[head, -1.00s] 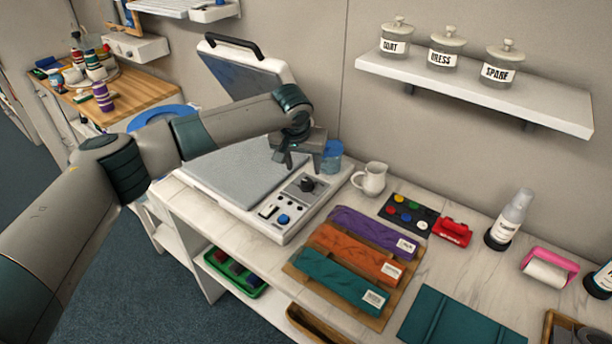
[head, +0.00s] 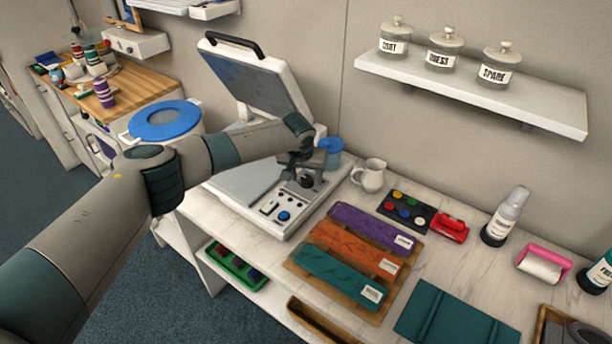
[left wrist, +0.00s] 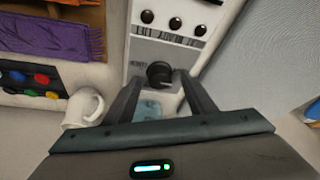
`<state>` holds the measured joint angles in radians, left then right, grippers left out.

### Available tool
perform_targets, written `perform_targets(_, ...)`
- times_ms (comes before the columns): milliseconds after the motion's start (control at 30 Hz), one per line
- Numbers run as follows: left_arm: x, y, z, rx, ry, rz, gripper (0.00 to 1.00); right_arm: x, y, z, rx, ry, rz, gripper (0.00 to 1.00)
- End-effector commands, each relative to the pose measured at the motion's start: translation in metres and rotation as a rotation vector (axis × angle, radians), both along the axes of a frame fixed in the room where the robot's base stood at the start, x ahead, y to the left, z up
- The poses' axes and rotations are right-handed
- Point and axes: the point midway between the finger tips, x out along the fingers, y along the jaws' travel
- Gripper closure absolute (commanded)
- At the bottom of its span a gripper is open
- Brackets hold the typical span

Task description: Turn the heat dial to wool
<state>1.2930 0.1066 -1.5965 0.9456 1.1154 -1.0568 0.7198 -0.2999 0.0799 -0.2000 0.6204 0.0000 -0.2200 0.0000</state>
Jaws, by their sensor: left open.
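The heat dial (head: 306,181) is a black round knob on the control panel of the white press (head: 262,235). In the left wrist view the dial (left wrist: 158,74) shows between the tips of my left gripper's fingers. My left gripper (head: 302,170) is open just above the dial in the head view. I cannot tell whether the fingers touch it. In the left wrist view the gripper (left wrist: 162,84) has a clear gap between its fingers. The markings around the dial are too small to read. My right gripper is not in view.
The press's lid (head: 255,80) stands raised behind the plate. A wall shelf (head: 480,88) holds labelled jars.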

Motion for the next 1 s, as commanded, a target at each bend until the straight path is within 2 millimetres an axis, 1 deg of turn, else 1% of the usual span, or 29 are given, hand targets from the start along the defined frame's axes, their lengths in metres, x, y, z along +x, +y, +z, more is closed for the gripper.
perform_targets(67,0.0,0.0,0.0,0.0,0.0,0.0,0.49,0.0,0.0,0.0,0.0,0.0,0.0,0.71)
perform_targets(100,0.0,0.0,0.0,0.0,0.0,0.0,0.59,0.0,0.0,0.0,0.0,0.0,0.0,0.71)
perform_targets(167,0.0,0.0,0.0,0.0,0.0,0.0,0.73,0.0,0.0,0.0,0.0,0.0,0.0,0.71)
perform_targets(200,0.0,0.0,0.0,0.0,0.0,0.0,0.83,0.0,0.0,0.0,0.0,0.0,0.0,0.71)
perform_targets(233,0.0,0.0,0.0,0.0,0.0,0.0,0.9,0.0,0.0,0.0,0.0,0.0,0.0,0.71)
perform_targets(667,0.0,0.001,-0.001,0.0,0.002,-0.04,0.9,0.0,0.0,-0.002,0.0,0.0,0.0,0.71)
perform_targets(867,0.0,0.002,-0.002,-0.002,0.003,-0.132,0.9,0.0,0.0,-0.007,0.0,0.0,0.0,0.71)
perform_targets(1000,0.0,0.003,-0.003,-0.004,0.002,-0.231,0.9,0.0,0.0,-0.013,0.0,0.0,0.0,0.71)
